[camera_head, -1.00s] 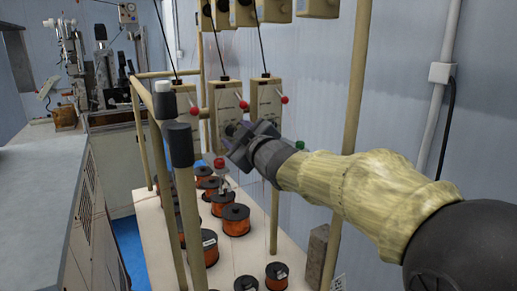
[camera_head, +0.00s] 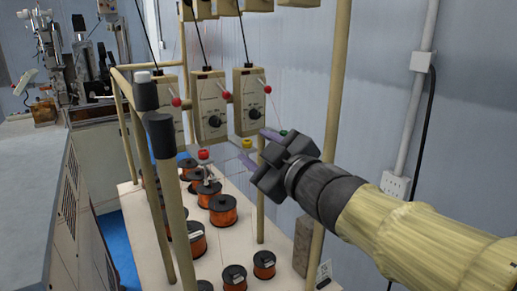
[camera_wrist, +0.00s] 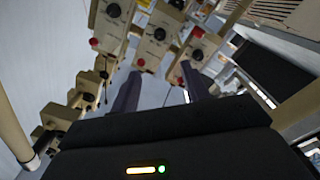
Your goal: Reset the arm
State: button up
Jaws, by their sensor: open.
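My gripper (camera_head: 257,140) is in front of the coil winder's frame in the head view, to the right of the tensioner boxes. Its two purple-grey fingers stand apart with nothing between them. In the wrist view the spread fingers (camera_wrist: 160,95) point toward the row of beige tensioner boxes (camera_wrist: 153,40). My arm reaches in from the lower right. The tensioner boxes (camera_head: 210,108) carry black knobs and red-tipped levers and hang on the beige frame.
Copper wire spools (camera_head: 223,210) stand on the pale base under the frame. Beige posts (camera_head: 325,170) rise close to my arm. A grey counter (camera_head: 30,190) is at left, with machines (camera_head: 85,60) behind. A wall conduit (camera_head: 410,110) runs at right.

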jog(key=shift+s+d, duration=0.1)
jog(key=w+d+f+m+g+h+p, duration=0.1)
jog(key=d+f+m+g+h+p, duration=0.15)
jog(key=d+f+m+h, duration=0.4)
jog(key=w+d+f+m+g+h+p, duration=0.1)
jog(key=d+f+m+g+h+p, duration=0.2)
jog(key=f, duration=0.6)
jog(key=s+d+f+m+g+p, duration=0.3)
jog(key=s+f+g, duration=0.4)
jog(key=s+f, duration=0.5)
jog(key=shift+s+d+m, duration=0.6)
jog(key=shift+m, duration=0.25)
jog(key=shift+f, duration=0.1)
jog(key=shift+c, duration=0.5)
